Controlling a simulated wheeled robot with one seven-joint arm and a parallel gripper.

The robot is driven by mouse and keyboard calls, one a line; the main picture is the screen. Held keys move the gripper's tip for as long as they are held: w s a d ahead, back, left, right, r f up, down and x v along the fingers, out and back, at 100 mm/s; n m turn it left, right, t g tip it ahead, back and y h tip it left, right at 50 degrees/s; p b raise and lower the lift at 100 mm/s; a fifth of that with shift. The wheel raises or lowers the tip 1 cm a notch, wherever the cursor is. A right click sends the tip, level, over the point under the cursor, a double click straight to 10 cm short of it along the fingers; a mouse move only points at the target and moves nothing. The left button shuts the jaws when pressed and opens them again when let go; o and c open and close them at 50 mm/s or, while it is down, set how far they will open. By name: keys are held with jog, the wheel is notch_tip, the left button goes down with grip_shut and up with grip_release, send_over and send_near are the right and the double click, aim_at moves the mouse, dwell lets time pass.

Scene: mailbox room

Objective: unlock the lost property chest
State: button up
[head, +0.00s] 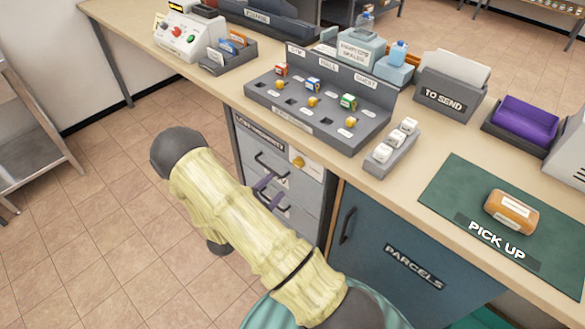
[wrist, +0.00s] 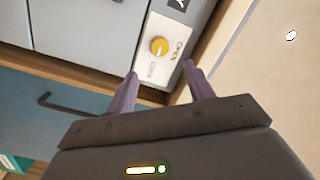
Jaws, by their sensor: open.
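The lost property chest (head: 282,185) is a grey drawer unit under the counter, with dark handles and a worn label along its top. A round yellow knob (head: 298,162) sits on a pale plate at its upper right. In the wrist view the yellow knob (wrist: 159,46) shows close up, with the word OPEN beside it. My gripper (wrist: 164,85) is open and empty, its purple fingers just short of the knob plate and apart from the knob. In the head view the purple fingers (head: 266,190) show in front of the drawers, partly hidden by my arm.
A blue PARCELS cabinet (head: 405,265) adjoins the chest on the right. A green PICK UP mat (head: 460,195) holds a brown parcel (head: 512,212).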

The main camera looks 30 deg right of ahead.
aim_at(296, 166)
jog(key=x, duration=1)
jog(key=shift+d, duration=0.1)
jog(key=c, duration=1)
